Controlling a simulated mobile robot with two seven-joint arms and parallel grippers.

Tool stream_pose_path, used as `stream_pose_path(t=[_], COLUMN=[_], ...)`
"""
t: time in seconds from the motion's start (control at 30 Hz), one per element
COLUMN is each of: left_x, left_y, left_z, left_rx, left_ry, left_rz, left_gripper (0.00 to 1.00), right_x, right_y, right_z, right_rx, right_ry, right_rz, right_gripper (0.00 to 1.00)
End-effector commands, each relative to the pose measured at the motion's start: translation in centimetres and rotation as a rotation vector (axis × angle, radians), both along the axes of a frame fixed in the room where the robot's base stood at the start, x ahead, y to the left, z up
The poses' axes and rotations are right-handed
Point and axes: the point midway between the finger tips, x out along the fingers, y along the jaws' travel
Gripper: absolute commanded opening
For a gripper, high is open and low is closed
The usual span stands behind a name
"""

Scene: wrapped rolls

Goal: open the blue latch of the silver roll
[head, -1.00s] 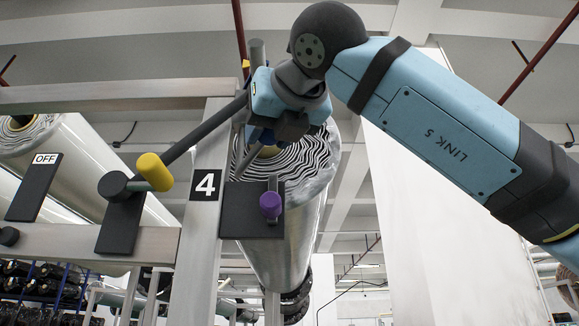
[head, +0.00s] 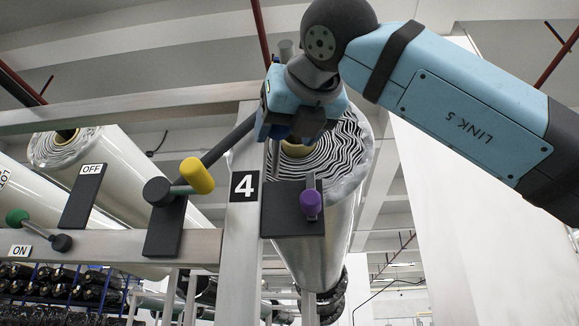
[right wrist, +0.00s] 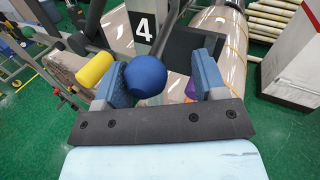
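The blue latch shows as a round blue knob (right wrist: 146,76) in the right wrist view. It lies between the two fingers of my right gripper (right wrist: 162,78), nearer the left finger, with a clear gap to the right finger. The gripper is open. In the head view my right gripper (head: 290,128) is above and right of the "4" label, in front of the silver roll (head: 325,235); the blue knob cannot be made out there. The silver roll, with its striped end, hangs behind the post marked "4" (head: 244,186). My left gripper is not in view.
A yellow knob (head: 197,176) on a dark bar is left of the post; a purple knob (head: 311,204) on a black plate is right of it. Both are close to my right gripper. A green knob (head: 17,217) is at the far left. Metal rails cross the left side.

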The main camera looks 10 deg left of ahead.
Motion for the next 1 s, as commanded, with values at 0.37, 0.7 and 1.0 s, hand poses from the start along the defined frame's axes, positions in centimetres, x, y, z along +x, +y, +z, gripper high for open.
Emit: stream_pose_path(t=[0.37,0.7,1.0], left_x=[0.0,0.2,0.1], left_y=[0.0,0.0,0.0], left_z=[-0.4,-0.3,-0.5], left_rx=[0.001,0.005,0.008], left_ry=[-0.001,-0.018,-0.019], left_rz=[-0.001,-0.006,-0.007], left_gripper=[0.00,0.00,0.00], right_x=[-2.1,-8.9,-12.0], right_y=[-1.3,-4.8,-6.4], right_z=[0.1,0.0,0.1], right_rx=[0.003,0.001,0.000], right_ry=[-0.005,-0.003,-0.001], right_rz=[-0.003,-0.001,-0.001], right_gripper=[0.64,0.64,0.64])
